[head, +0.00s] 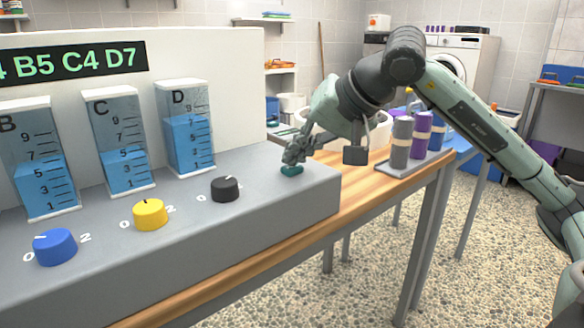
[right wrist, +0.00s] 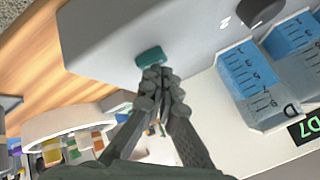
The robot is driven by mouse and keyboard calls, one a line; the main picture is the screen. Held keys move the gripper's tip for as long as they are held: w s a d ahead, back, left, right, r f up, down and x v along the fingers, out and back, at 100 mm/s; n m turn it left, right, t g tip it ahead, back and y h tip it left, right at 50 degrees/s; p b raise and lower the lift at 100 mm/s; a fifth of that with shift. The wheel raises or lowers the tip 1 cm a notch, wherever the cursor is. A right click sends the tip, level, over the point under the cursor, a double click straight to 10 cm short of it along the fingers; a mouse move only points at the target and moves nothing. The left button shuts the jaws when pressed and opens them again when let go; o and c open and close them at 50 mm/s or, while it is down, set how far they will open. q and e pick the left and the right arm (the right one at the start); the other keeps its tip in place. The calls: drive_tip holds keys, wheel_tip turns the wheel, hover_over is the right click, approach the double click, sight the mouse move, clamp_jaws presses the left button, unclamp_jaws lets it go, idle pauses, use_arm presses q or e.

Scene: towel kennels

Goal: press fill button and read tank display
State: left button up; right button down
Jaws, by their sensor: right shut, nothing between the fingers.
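A teal button (head: 292,171) sits near the right end of the grey console (head: 315,190). My right gripper (head: 291,160) is shut and empty, pointing down with its fingertips right at the button. In the right wrist view the fingertips (right wrist: 156,73) overlap the near edge of the teal button (right wrist: 150,56); whether it is pressed down I cannot tell. The black display (head: 70,62) reads "4 B5 C4 D7" in green, its left part cut off. Tanks B (head: 38,160), C (head: 120,140) and D (head: 185,125) hold blue liquid, highest in D. My left gripper is out of view.
Blue (head: 55,247), yellow (head: 150,214) and black (head: 225,188) knobs stand along the console before the tanks. Right of the console, a tray (head: 405,166) holds rolled towels beside a white basin (head: 375,135). The wooden worktop (head: 350,200) has a bare strip there.

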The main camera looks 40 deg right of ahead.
sight(296, 168)
drive_tip(key=shift+f+b, duration=0.3)
drive_tip(key=shift+f, duration=0.05)
drive_tip(key=shift+r, duration=0.1)
idle(0.5)
drive_tip(key=shift+r+p, duration=0.8)
drive_tip(key=shift+r, duration=0.05)
wheel_tip(296, 168, up, 5)
drive_tip(key=p, duration=0.4)
drive_tip(key=shift+p, duration=0.35)
